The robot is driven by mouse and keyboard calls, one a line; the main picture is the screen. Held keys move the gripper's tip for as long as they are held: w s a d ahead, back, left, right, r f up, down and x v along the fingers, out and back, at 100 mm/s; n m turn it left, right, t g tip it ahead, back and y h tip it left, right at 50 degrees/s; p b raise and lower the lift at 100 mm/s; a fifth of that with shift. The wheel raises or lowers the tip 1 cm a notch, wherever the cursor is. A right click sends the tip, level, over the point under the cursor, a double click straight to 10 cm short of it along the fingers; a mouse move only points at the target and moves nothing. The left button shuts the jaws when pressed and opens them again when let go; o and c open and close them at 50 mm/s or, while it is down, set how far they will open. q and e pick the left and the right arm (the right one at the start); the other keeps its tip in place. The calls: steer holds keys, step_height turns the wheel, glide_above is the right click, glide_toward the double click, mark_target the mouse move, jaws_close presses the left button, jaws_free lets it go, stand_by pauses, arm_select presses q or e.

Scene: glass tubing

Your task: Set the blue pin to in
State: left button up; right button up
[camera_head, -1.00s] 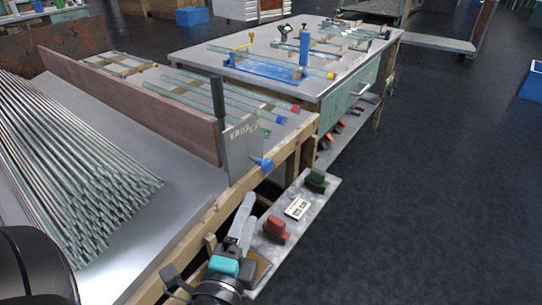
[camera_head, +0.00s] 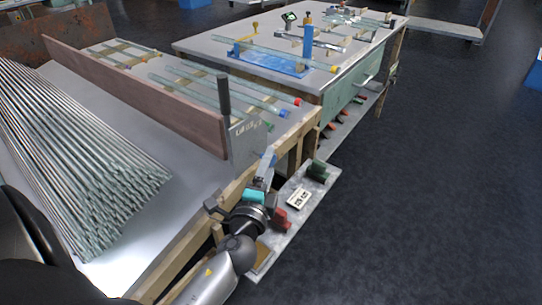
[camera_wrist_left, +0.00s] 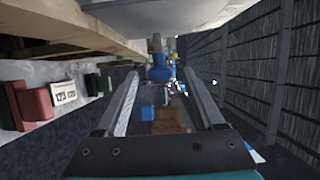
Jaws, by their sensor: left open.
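The blue pin (camera_head: 269,157) sticks out of the right side of an upright grey metal plate (camera_head: 247,146) with writing on it. In the head view it is partly hidden by my left gripper (camera_head: 265,172), which reaches up to it from the front. In the left wrist view the blue pin (camera_wrist_left: 160,70) shows ahead, between the two open fingers of the left gripper (camera_wrist_left: 160,76). I cannot tell whether the fingers touch it. My right gripper is not in view.
A black upright handle (camera_head: 223,97) stands at the plate. A low shelf holds a red block (camera_head: 281,219), a white label card (camera_head: 299,199) and a green block (camera_head: 317,169). Glass rods (camera_head: 90,180) lie on the bench at left. The floor at right is clear.

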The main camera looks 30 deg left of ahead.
arm_select(q)
steer(key=shift+x, duration=1.3)
jaws_close()
stand_by(0.5)
